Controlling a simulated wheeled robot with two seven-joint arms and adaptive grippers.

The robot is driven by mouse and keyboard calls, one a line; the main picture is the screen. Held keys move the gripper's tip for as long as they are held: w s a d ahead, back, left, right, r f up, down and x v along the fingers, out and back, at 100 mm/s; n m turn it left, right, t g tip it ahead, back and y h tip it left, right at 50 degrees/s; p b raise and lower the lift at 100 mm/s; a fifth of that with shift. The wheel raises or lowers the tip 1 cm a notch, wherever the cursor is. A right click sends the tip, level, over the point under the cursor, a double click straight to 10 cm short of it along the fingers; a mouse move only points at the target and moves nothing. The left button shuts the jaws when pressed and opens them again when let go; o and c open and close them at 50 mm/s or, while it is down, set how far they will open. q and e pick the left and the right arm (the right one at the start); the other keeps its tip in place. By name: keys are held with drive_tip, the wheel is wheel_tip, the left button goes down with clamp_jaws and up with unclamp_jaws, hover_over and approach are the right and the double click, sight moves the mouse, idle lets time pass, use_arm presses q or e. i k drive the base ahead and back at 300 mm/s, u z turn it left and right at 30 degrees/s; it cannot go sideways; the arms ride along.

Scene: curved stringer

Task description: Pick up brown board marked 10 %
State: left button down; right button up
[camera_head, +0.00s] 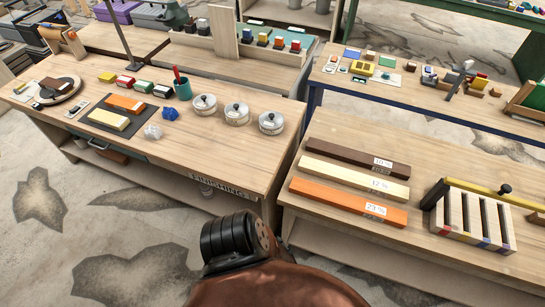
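The dark brown board (340,153) marked 10 % lies on the right wooden bench, at the back of a group of boards. Its white label (383,162) is near its right end. A pale yellow board (345,175) marked 12 % lies in front of it, and an orange board (335,197) marked 23 % lies in front of that. The boards are roughly parallel with narrow gaps between them. Neither of my grippers shows; only a copper-brown and black part of my own body fills the bottom middle.
A slotted wooden rack (475,217) stands right of the boards. The left bench (215,150), marked FINISHING, holds metal pots, blocks and a cup. Behind is a table (385,97) with small parts. Bare bench top (430,150) lies behind the brown board.

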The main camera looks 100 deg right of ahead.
sight(400, 170)
drive_tip(key=z, duration=4.6)
